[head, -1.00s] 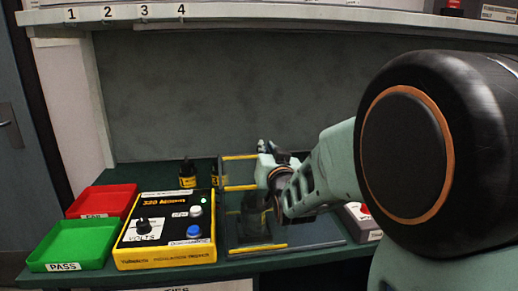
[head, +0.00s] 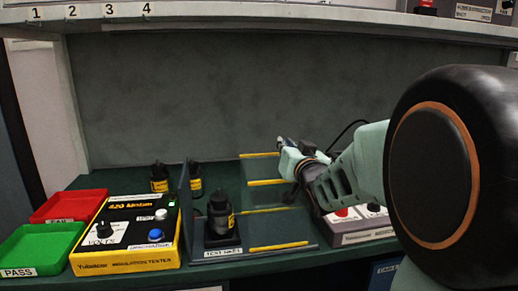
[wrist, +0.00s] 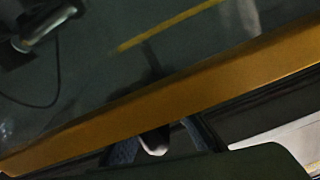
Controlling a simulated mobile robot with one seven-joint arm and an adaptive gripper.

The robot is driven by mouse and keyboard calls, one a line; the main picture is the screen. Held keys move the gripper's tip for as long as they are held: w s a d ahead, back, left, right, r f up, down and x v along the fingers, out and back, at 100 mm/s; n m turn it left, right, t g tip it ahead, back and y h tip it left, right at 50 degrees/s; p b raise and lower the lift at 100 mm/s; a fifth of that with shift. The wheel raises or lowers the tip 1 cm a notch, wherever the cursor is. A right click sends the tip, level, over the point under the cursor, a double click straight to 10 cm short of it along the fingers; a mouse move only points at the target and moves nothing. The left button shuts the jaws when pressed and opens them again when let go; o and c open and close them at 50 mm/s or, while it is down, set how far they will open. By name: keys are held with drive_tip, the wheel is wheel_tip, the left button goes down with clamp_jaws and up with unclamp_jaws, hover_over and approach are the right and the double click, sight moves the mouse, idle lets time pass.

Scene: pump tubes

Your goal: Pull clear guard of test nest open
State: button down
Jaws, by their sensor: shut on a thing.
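The test nest (head: 223,252) is on the green bench, its label facing me. A black unit with a yellow label (head: 220,216) stands upright in it, with no guard in front of it. The clear guard, edged with yellow strips (head: 279,246), is to the right of that unit. My gripper (head: 291,195) is shut at the guard's right side, partly hidden by my arm. In the wrist view a broad yellow-orange bar (wrist: 190,95) runs diagonally close to the fingers. The exact grip contact is hidden.
A yellow insulation tester (head: 127,235) stands left of the nest, with red (head: 68,205) and green (head: 40,248) trays beyond. Two black units (head: 159,178) stand behind. A grey box with buttons (head: 352,222) is close to my gripper's right. A shelf (head: 250,14) overhangs the back.

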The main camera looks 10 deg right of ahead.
drive_tip(key=shift+d+r, duration=0.1)
drive_tip(key=shift+d, duration=0.9)
drive_tip(key=c, duration=2)
unclamp_jaws()
drive_tip(key=shift+c, duration=0.2)
wheel_tip(320, 180, up, 10)
